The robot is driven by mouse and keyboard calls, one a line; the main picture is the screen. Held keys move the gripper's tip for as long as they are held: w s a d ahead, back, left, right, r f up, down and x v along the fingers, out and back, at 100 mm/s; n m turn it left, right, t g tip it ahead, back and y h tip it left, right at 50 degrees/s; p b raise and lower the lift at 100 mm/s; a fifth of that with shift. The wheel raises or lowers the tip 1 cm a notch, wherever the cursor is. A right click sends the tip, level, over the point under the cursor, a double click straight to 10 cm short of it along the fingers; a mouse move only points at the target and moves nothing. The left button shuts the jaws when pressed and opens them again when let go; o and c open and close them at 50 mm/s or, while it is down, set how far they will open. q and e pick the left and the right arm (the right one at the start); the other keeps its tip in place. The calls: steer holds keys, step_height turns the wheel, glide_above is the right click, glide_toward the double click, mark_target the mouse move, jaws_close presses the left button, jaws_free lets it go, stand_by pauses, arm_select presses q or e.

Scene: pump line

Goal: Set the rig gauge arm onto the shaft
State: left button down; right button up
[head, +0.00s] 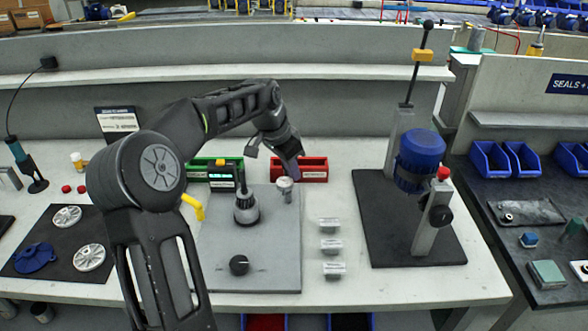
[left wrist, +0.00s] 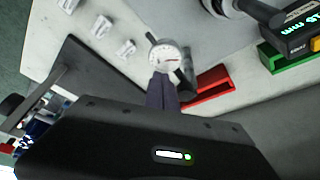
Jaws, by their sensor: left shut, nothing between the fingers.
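The rig is a grey plate (head: 270,255) on the bench with a dark, upright shaft assembly (head: 246,208). A small round gauge (head: 285,185) stands near the plate's back right. Its white dial (left wrist: 164,58) shows in the left wrist view, with a short dark bar beside it. The gauge is apart from the shaft, to its right. My left gripper (head: 291,172) is above and just behind the gauge. Its fingers (left wrist: 162,92) are shut and empty, with the tips close to the dial; whether they touch it I cannot tell. My right gripper is not in view.
A black knob (head: 239,265) sits at the plate's front. A green bin (head: 198,172), a lit display (head: 222,176) and a red bin (head: 314,175) stand behind. Several small pale blocks (head: 331,246) lie right of the plate. A blue motor (head: 420,158) stands farther right.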

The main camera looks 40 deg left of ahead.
mark_target(285, 177)
arm_select(q)
steer(key=s+a+m+h+p, duration=0.1)
steer(key=m+p, duration=0.1)
steer(key=shift+s+a+r+m, duration=0.1)
steer(key=shift+a+m, duration=0.1)
steer(key=shift+m, duration=0.2)
steer(key=shift+s+a+m+g+p, duration=0.3)
steer(key=shift+a+m, duration=0.2)
steer(key=shift+m, duration=0.5)
steer(key=shift+s+a, duration=0.15)
steer(key=shift+a, duration=0.7)
steer(key=shift+s+a, duration=0.15)
steer(key=shift+a, duration=0.7)
